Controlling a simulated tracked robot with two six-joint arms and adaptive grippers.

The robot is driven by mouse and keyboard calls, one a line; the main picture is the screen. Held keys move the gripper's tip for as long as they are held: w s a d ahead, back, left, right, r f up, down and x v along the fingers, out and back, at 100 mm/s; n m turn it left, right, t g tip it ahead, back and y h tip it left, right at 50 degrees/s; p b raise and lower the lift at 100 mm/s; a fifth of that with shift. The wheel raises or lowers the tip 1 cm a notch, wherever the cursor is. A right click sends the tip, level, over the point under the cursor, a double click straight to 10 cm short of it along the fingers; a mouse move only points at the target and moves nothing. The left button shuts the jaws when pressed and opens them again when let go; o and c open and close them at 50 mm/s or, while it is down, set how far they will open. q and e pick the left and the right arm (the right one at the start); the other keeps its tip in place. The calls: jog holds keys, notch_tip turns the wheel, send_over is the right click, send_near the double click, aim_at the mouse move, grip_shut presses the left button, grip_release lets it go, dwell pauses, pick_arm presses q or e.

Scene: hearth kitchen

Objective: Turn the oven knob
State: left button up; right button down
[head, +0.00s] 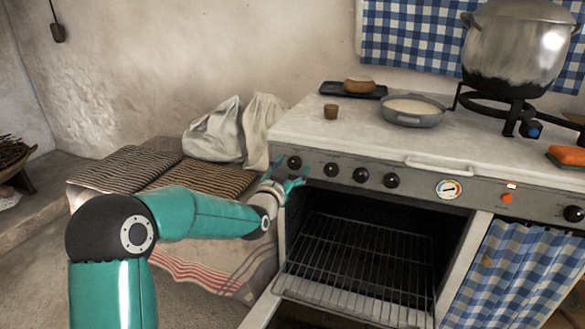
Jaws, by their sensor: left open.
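The oven (318,160) has a grey front panel with a row of black knobs. The leftmost knob (294,162) is at the panel's left end, close to my left gripper (292,172). My left gripper is teal and open, with its fingers just below and around the left side of this knob; I cannot tell whether they touch it. More knobs (331,169), (360,174) and (391,180) sit to its right, and another knob (573,213) is at the far right. My right gripper is out of view.
The oven door hangs open below the panel, showing a wire rack (350,270). A towel rail (440,163), dial (448,189) and red button (506,198) are farther right. A pan (412,112) and large pot (515,50) stand above. Sacks (215,134) lie on the left.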

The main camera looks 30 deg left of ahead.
pick_arm(q)
jog(key=shift+w, duration=0.55)
jog(key=shift+a, duration=0.1)
jog(key=c, duration=1.1)
jog(key=shift+f+n+b, duration=0.2)
jog(key=shift+n+b, duration=0.9)
jog(key=shift+b, duration=0.4)
jog(key=shift+c, duration=0.2)
jog(key=n+b, duration=0.7)
jog(key=shift+n+b, duration=1.2)
jog(key=shift+b, duration=0.05)
jog(key=shift+r+n+b, duration=0.1)
jog(key=shift+n+b, duration=0.65)
jog(key=shift+n, duration=0.35)
